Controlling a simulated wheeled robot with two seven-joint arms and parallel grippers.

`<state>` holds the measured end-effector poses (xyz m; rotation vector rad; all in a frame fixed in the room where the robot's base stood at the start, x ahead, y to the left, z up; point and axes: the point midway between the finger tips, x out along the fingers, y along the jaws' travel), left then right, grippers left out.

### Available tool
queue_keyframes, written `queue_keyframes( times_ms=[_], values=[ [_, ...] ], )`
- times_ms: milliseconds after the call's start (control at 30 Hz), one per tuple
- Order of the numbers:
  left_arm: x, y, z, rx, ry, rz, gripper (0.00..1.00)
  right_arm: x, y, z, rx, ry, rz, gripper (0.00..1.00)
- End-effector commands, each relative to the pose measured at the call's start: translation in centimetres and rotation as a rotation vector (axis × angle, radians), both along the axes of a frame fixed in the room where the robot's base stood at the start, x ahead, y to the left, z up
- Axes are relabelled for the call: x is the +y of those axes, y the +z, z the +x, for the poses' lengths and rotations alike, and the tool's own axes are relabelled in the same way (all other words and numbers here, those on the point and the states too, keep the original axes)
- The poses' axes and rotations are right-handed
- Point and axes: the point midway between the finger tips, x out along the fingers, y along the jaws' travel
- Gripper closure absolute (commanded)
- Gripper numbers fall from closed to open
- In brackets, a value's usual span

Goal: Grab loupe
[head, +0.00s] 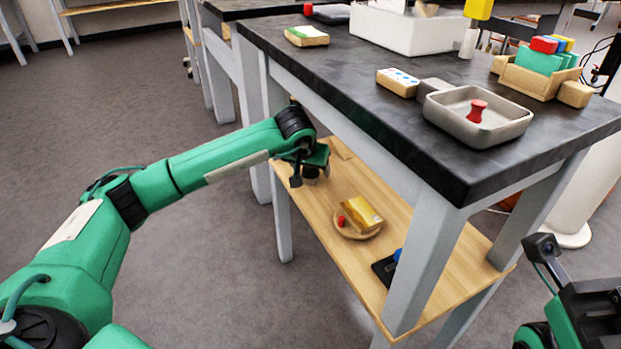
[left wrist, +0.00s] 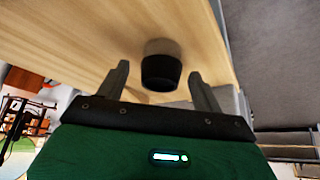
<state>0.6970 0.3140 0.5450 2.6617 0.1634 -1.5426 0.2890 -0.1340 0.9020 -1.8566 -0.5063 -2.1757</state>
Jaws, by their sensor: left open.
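The loupe looks to be the short black cylinder (left wrist: 161,72) with a greyish far end in the left wrist view, against the wooden shelf. My left gripper (left wrist: 159,69) is open, with one finger on each side of the cylinder in that view and visible gaps to both. In the head view my left gripper (head: 312,172) is low over the far left part of the lower shelf, by the table's edge. It mostly hides what is under it there. Of my right arm, only a wrist part shows at the lower right, without visible fingers.
The wooden lower shelf (head: 345,275) carries a round wooden dish (head: 350,234) with a yellow block and a small red piece. A black item with blue stands nearer a grey leg (head: 425,270). The dark tabletop (head: 345,75) overhangs the shelf and bears a metal tray (head: 515,128).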

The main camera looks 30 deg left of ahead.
Motion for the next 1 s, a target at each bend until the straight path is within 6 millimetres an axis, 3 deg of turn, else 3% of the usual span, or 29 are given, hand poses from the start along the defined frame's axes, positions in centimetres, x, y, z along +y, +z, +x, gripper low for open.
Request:
queue_keyframes(
  times_ms=[367,600,1000],
  values=[
    [0.02,-0.47,0.20,0.000,0.000,0.000,0.32,0.27,0.12,-0.19,-0.009,0.008,-0.004,0.64],
    [0.02,-0.48,0.19,0.000,0.000,0.000,0.80,0.25,0.12,-0.20,-0.010,0.007,-0.003,0.64],
    [0.05,-0.24,0.20,0.000,0.000,0.001,0.80,0.19,0.38,-0.22,-0.012,0.006,-0.002,0.64]
  ],
)
